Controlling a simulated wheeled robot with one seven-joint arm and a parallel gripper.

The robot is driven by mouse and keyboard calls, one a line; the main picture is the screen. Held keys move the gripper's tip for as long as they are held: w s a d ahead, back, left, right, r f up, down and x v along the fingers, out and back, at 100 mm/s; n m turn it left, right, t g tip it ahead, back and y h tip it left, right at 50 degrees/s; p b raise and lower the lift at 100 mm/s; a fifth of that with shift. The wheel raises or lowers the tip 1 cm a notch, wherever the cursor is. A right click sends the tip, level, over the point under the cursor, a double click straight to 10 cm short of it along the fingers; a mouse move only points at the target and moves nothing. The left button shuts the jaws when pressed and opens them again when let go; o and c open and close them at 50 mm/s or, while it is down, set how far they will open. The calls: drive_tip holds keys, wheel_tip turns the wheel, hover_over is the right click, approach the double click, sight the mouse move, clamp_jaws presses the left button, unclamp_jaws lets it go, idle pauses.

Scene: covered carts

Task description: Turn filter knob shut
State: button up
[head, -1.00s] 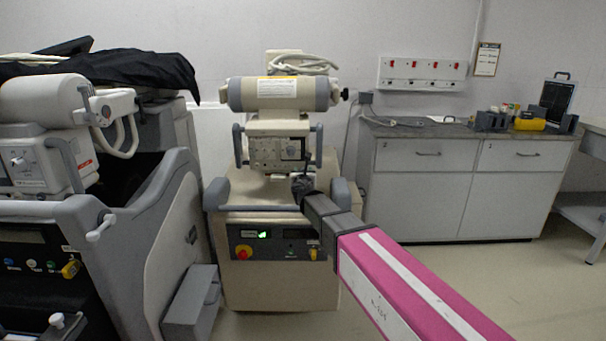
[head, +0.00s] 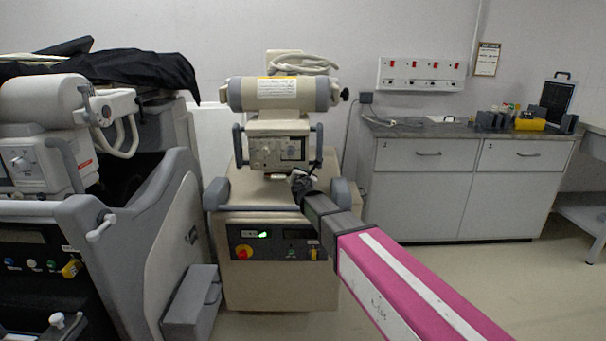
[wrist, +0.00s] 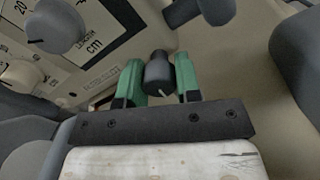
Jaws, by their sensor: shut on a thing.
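The machine's beige control head (head: 264,152) with its dial panel stands in the middle of the head view. In the wrist view a small dark grey knob (wrist: 158,76) with a pale pointer line sits between the two green fingers of my gripper (wrist: 158,80). I take it to be the filter knob; its label cannot be read. The fingers are closed on its sides. In the head view my gripper (head: 299,183) is at the lower right of the control head, and the knob is hidden there.
A larger grey knob (wrist: 56,26) and a white knob (wrist: 20,76) sit on the panel left of my fingers. A dark rounded part (wrist: 216,8) is close at upper right. Grey handles (head: 318,146) flank the head. A covered cart (head: 150,222) stands left; floor is clear right.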

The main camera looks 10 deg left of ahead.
drive_tip(key=m, duration=0.5)
drive_tip(key=shift+m, duration=0.3)
drive_tip(key=m, duration=0.5)
drive_tip(key=shift+m, duration=0.3)
drive_tip(key=o, duration=0.9)
drive_tip(key=shift+s, duration=0.1)
drive_tip(key=v, duration=1)
drive_tip(key=shift+s+d, duration=0.15)
drive_tip(key=shift+s, duration=0.15)
